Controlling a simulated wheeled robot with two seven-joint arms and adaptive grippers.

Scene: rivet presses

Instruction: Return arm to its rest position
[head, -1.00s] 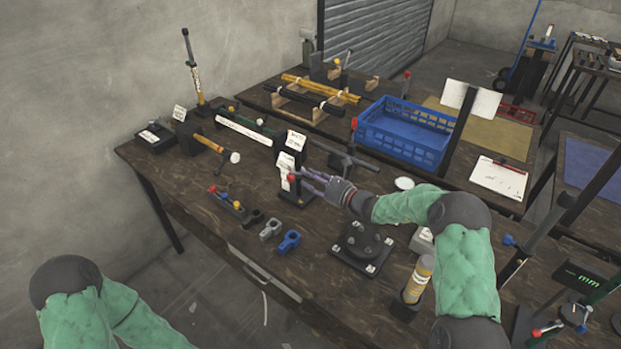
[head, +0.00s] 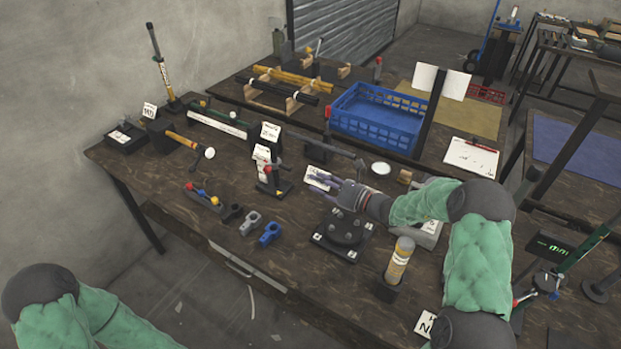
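My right arm, in a green sleeve, reaches in from the right of the head view. Its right gripper (head: 326,182) hangs above the bench near the round black fixture (head: 345,230). Its pale purple fingers look spread, with nothing seen between them, and a white label shows behind them. The small black press (head: 272,178) with red parts and white tags stands to the left of the fingertips, with a clear gap. My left arm's green sleeve shows at the lower left; the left gripper is out of view.
A blue crate (head: 378,118) stands behind the gripper. Clamp pieces, including a blue one (head: 270,233), lie at the front left. A yellow-labelled bottle (head: 399,260) stands close below the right forearm. A dark upright post (head: 431,112) rises beside the crate.

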